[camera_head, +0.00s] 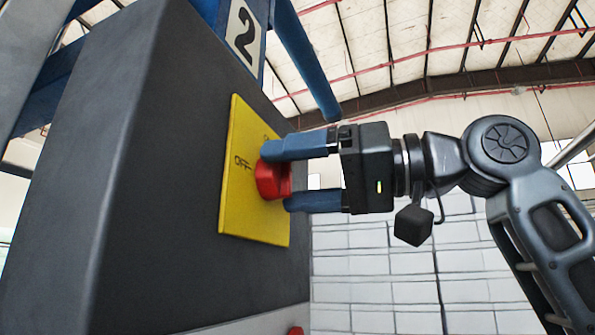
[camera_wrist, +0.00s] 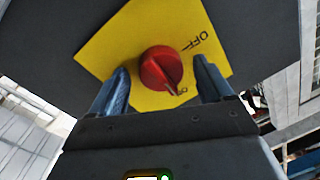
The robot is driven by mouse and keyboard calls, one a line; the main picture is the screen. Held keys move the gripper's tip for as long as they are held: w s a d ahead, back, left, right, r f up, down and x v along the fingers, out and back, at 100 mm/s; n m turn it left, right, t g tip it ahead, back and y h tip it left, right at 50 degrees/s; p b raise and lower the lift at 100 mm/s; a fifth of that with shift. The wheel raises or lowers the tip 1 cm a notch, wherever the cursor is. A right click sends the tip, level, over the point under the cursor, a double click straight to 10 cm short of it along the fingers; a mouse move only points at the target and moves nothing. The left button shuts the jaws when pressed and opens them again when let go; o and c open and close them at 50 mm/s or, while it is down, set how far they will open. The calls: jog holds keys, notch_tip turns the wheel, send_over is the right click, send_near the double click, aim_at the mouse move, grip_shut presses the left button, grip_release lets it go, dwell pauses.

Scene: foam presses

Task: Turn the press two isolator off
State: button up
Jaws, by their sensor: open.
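The press two isolator is a red rotary knob (camera_head: 272,184) on a yellow plate (camera_head: 240,205), fixed to a dark grey cabinet face. In the wrist view, the knob (camera_wrist: 158,66) has a pale pointer mark that lies towards the small lower label, which seems to read ON. The OFF label (camera_wrist: 198,42) is at the upper right of the yellow plate (camera_wrist: 115,40). My gripper (camera_head: 277,176) is open, with its blue fingers on either side of the knob. The wrist view shows gaps between the knob and both fingers of my gripper (camera_wrist: 161,70).
The dark grey cabinet (camera_head: 150,200) fills the left side. A sign with the number 2 (camera_head: 243,35) is on the blue frame above it. A blue post (camera_head: 305,60) slants above my gripper. Part of a red object (camera_head: 295,331) shows at the bottom edge. A white block wall stands behind.

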jog(key=shift+c, duration=0.4)
jog(key=c, duration=1)
jog(key=shift+o, duration=0.2)
jog(key=shift+n, duration=0.4)
jog(key=n+b, duration=0.1)
jog(key=n, duration=0.7)
jog(key=n+t+h+b, duration=0.1)
jog(key=n+b, duration=0.1)
jog(key=n, duration=0.5)
jog(key=shift+r+n+h, duration=0.2)
jog(key=shift+n+h, duration=0.1)
jog(key=shift+n, duration=0.1)
